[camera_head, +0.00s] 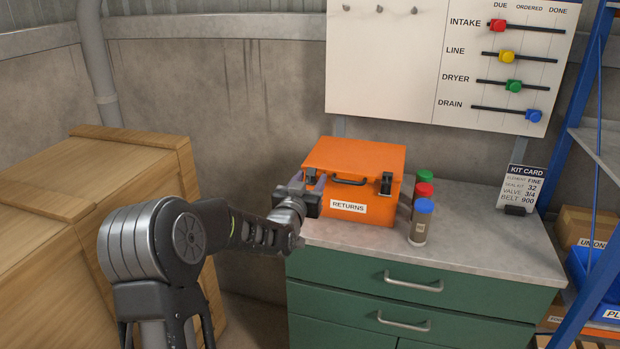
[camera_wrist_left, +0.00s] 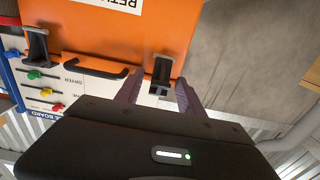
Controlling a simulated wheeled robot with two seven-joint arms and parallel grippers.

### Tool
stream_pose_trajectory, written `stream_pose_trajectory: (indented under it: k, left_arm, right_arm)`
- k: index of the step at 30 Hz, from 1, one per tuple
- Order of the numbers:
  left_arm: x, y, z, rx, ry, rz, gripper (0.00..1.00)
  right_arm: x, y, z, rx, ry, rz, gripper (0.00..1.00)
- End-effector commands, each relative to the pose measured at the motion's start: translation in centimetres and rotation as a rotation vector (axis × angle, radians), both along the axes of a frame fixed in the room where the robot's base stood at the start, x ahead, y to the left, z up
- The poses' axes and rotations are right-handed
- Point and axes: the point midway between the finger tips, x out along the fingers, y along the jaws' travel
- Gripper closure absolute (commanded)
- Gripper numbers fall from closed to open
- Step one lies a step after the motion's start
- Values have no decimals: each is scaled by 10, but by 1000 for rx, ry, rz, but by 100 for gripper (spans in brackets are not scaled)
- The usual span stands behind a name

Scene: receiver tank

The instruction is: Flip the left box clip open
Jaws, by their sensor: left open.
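The orange box labelled RETURNS (camera_head: 352,168) stands on the cabinet top with its lid down; its front also shows in the left wrist view (camera_wrist_left: 110,30). The left box clip (camera_head: 311,175) is dark and partly hidden by my gripper in the head view. In the left wrist view this clip (camera_wrist_left: 161,75) appears between my fingers; I cannot tell whether they touch it. My left gripper (camera_head: 309,184) is open at the box's front left corner, and its fingers show in the left wrist view (camera_wrist_left: 158,90). My right gripper is not in view.
The right clip (camera_head: 386,184) and a dark handle (camera_head: 350,181) are on the box front. Jars with green, red and blue lids (camera_head: 421,222) stand close right of the box. A wooden crate (camera_head: 80,210) stands left.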

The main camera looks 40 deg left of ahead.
Motion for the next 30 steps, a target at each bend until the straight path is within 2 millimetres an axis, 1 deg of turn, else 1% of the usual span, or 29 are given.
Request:
stream_pose_trajectory:
  k: [7, 21, 24, 30]
  left_arm:
    - [1, 0, -1, 0, 0, 0, 55]
    - [0, 0, 0, 0, 0, 0, 93]
    - [0, 0, 0, 0, 0, 0, 100]
    - [0, 0, 0, 0, 0, 0, 100]
  right_arm:
    - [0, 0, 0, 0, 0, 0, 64]
    - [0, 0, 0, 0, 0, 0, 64]
    - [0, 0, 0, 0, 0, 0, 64]
    - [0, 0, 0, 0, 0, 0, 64]
